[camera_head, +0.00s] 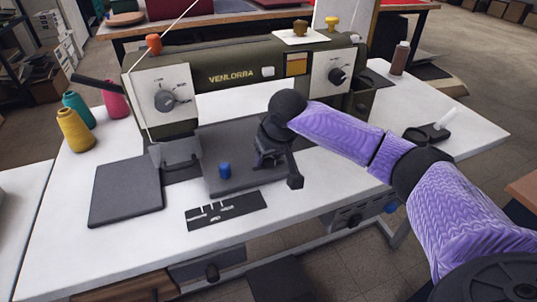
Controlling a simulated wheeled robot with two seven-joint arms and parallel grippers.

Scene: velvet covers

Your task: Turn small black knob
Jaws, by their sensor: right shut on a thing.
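The olive-green sewing machine (231,75) stands on a white table. My right gripper (268,161) comes in from the right and points down over the dark grey bed plate in front of the machine. It is shut on a small dark thing low on the plate, which fits the small black knob; the jaws hide most of it, and its turn angle cannot be read. My left gripper is not in view.
A small blue knob (224,170) stands on the bed plate, left of my right gripper. Yellow (75,130), teal (79,109) and pink (115,99) thread cones stand at the left. A brown bottle (400,58) stands at the right.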

